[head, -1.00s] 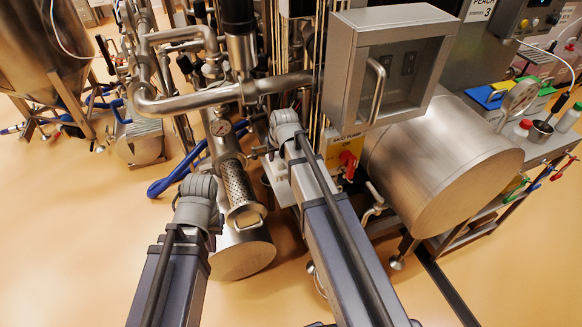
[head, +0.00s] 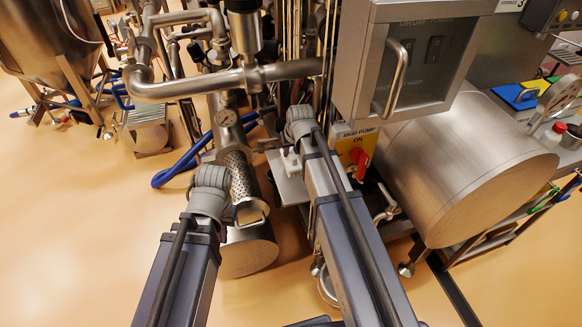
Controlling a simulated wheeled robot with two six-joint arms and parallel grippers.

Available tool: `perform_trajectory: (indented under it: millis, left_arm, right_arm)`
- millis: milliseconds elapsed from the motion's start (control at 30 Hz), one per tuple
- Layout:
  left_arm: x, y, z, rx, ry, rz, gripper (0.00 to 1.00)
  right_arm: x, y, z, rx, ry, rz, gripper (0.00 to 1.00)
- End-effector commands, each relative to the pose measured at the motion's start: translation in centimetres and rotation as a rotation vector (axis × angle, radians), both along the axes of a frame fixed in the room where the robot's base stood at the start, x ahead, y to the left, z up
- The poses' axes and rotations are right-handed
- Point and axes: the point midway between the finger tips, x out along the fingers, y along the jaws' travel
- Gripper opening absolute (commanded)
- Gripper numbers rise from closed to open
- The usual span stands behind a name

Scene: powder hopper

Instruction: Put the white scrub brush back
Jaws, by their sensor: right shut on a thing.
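My right gripper (head: 271,146) is small and dark beside its grey wrist, near the pipework. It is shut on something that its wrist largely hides. A small white thing (head: 290,160) shows just below it, over a grey metal plate. It may be the white scrub brush, but its shape is too small and covered to be sure. My left arm ends in a grey wrist (head: 210,190) in front of the perforated metal cylinder. Its fingers are hidden behind the wrist, so I cannot tell their opening.
A steel cabinet (head: 425,65) and a large steel drum (head: 465,165) stand on the right. A yellow pump sign with a red switch (head: 358,162) is beside my right arm. Pipes (head: 190,88) with a gauge rise ahead. Open floor (head: 80,220) lies on the left.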

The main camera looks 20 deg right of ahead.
Motion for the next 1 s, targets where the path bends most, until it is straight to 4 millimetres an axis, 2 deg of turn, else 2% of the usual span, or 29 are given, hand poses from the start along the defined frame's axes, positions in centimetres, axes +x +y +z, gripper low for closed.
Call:
perform_trajectory:
  millis: [33, 267, 567, 1000]
  left_arm:
    - [0.0, 0.0, -0.6, 0.000, 0.000, 0.000, 0.00]
    - [0.0, 0.0, -0.9, 0.000, 0.000, 0.000, 0.00]
    - [0.0, 0.0, -4.3, 0.000, 0.000, 0.000, 0.00]
    - [0.0, 0.0, -4.6, 0.000, 0.000, 0.000, 0.00]
  right_arm:
    - [0.0, 0.0, -0.6, 0.000, 0.000, 0.000, 0.00]
    - [0.0, 0.0, -0.9, 0.000, 0.000, 0.000, 0.00]
    - [0.0, 0.0, -4.3, 0.000, 0.000, 0.000, 0.00]
    - [0.0, 0.0, -4.6, 0.000, 0.000, 0.000, 0.00]
